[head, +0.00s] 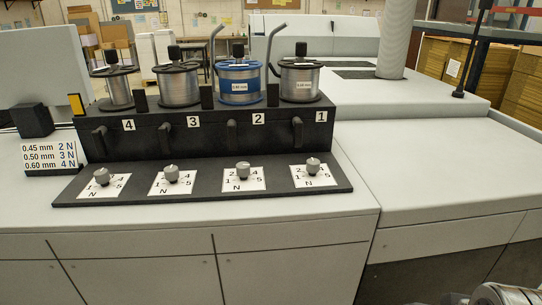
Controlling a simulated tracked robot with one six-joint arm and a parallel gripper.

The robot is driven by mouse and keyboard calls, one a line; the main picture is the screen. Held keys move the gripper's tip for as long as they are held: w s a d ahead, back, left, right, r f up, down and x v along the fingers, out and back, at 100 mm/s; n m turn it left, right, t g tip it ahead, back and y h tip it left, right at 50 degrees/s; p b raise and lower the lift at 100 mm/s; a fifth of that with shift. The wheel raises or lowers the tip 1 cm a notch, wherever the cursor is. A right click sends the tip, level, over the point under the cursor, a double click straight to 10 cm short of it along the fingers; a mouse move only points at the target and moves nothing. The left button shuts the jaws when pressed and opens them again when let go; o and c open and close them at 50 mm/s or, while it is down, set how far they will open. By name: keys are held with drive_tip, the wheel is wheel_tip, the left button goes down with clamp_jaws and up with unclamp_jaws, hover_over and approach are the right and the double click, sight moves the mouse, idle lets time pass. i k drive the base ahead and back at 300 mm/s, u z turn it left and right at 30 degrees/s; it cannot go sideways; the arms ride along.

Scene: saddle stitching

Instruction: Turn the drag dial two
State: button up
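Four black-panel stations are numbered 4, 3, 2, 1 from left to right. The dial under number 2 (243,170) is a small grey knob on a white card (253,181) marked with numbers and an N. Its pointer is too small to read. Above it stands a blue wire spool (239,83) with a white label. The other dials are the dial under 4 (101,176), the dial under 3 (171,173) and the dial under 1 (313,165). My gripper's fingers are not in view; only a metal piece, seemingly of my arm, shows at the bottom right corner.
A sign (49,157) at left reads 0.45 mm 2 N, 0.50 mm 3 N, 0.60 mm 4 N. Dark levers stick out above the dials, and bent grey rods rise between spools. The white machine top (440,185) at right is clear.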

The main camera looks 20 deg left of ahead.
sight(243, 168)
drive_tip(key=z, duration=0.3)
drive_tip(key=k, duration=1.15)
drive_tip(key=u, duration=1)
drive_tip(key=i, duration=1.05)
drive_tip(key=u, duration=0.05)
